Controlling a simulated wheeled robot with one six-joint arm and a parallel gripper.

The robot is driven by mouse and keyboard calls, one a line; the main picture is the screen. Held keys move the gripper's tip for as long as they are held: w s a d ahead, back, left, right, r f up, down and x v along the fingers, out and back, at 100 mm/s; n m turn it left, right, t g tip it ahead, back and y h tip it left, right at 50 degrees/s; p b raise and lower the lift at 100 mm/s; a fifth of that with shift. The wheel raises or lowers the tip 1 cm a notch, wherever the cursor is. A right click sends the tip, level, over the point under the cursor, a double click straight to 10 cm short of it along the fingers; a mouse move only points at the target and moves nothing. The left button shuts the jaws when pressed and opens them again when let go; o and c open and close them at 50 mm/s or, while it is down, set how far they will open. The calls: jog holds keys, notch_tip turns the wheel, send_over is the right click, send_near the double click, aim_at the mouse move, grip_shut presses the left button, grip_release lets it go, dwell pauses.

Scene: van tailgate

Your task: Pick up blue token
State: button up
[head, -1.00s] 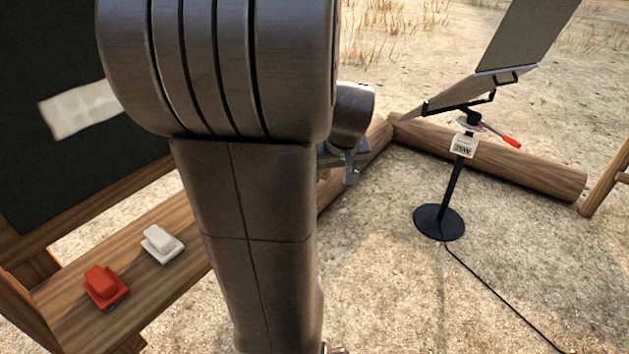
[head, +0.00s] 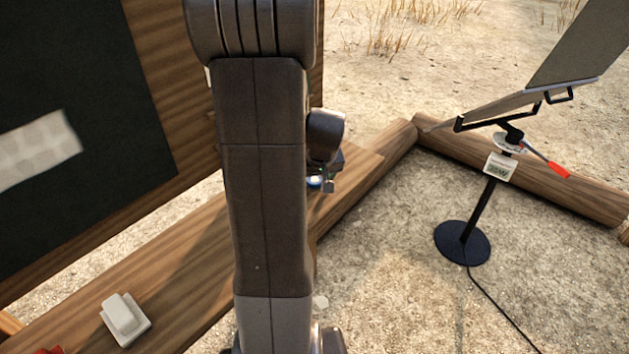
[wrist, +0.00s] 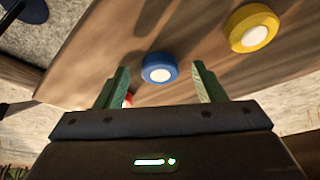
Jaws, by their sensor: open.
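The blue token (wrist: 159,68) is a round disc with a white centre, lying on the wooden ledge in the wrist view. My gripper (wrist: 160,76) is open, its two green fingers on either side of the token's line, with the token just beyond and between the fingertips. I cannot tell the height gap between them. In the head view a small part of the blue token (head: 314,181) shows on the ledge beside my gripper (head: 328,184), mostly hidden behind my arm.
A yellow token (wrist: 252,28) lies right of the blue one in the wrist view; something red (wrist: 128,99) shows by the left finger. A white block (head: 125,318) sits on the ledge (head: 180,265) below a dark board (head: 80,90). A panel stand (head: 475,220) is at right.

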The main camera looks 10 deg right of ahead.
jog(key=shift+f, duration=0.15)
jog(key=c, duration=1.1)
jog(key=shift+o, duration=0.2)
